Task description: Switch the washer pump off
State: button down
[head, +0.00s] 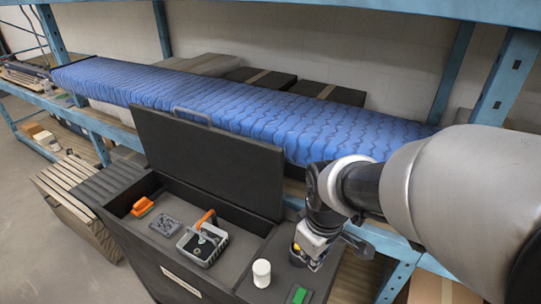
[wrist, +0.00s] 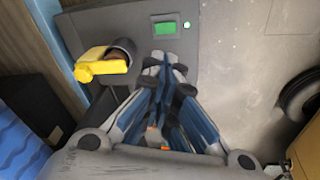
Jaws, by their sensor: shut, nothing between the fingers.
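The lever points to the left in that view. My gripper (wrist: 165,62) is shut and empty, with its fingertips to the right of the lever and below the green rectangle, apart from the lever. In the head view my gripper (head: 312,257) is over the front right of the dark unit, beside a bit of yellow (head: 297,247). The green rectangle (head: 299,295) shows there too.
A black box with a raised lid (head: 205,160) holds an orange item (head: 142,206), a grey square (head: 166,226) and a device with an orange handle (head: 203,244). A white cylinder (head: 262,273) stands near my gripper. A blue padded slab (head: 240,108) lies on the shelf behind.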

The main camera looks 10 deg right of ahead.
jog(key=w+f+n+g+p, duration=0.1)
jog(key=w+f+n+p, duration=0.2)
jog(key=f, duration=0.3)
jog(key=shift+w+a+f+n+g+p, duration=0.3)
jog(key=shift+w+f+n+g, duration=0.1)
jog(key=shift+w+n, duration=0.1)
jog(key=shift+s+r, duration=0.1)
jog(key=shift+s, duration=0.05)
jog(key=shift+s+a+r, duration=0.25)
jog(key=shift+s+a, duration=0.15)
jog(key=shift+s, duration=0.2)
notch_tip(320, 180, up, 14)
jog(key=s+a+p, duration=0.1)
jog(key=p, duration=0.3)
jog(key=shift+s+p, duration=0.25)
jog(key=shift+p, duration=0.05)
jog(key=shift+f, duration=0.1)
